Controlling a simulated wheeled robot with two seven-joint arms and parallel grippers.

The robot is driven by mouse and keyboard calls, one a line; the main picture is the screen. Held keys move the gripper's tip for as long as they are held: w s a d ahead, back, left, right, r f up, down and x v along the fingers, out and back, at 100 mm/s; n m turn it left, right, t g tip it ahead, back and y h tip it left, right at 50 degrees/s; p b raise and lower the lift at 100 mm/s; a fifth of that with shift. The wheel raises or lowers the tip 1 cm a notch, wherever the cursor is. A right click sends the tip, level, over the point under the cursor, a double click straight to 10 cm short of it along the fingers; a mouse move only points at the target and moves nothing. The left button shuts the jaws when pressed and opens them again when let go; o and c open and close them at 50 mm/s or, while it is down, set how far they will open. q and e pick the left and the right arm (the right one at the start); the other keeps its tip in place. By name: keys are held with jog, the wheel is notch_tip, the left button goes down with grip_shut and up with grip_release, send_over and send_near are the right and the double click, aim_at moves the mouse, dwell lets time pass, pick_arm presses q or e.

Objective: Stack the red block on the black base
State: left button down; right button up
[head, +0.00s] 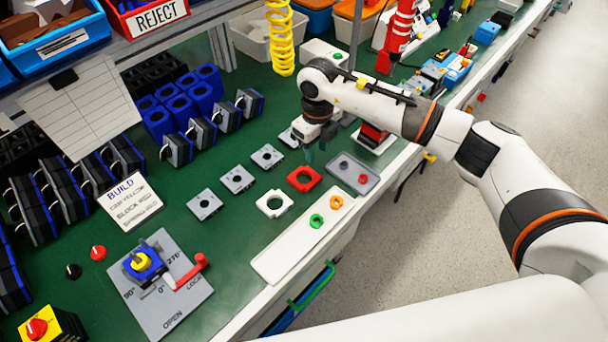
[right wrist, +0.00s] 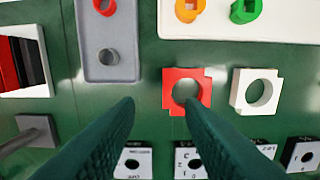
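The red block (head: 304,179), a square plate with a round hole, lies flat on the green bench. In the right wrist view the red block (right wrist: 187,91) lies just beyond my fingertips, nearer the right-hand finger. My right gripper (head: 311,152) is above the bench, just behind the red block. Its two fingers (right wrist: 160,108) are apart with nothing between them. A grey fixture plate (head: 183,305) at front left holds an assembly with blue, dark and yellow parts (head: 141,262); I cannot tell which part is the black base. My left gripper is not in view.
A white square ring (head: 274,204) lies beside the red block. Several grey contact plates (head: 237,179) lie left of it. A white tray (head: 285,250) with green and orange rings and a grey tray (head: 353,169) are near the edge. A red lever (head: 192,270) stands on the fixture.

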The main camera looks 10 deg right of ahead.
aim_at(312, 171)
jog(key=shift+f, duration=0.9)
jog(key=f, duration=0.2)
jog(key=a+f+p, duration=0.1)
jog(key=f, duration=0.2)
jog(key=shift+p, duration=0.3)
jog(key=shift+f, duration=0.2)
grip_shut()
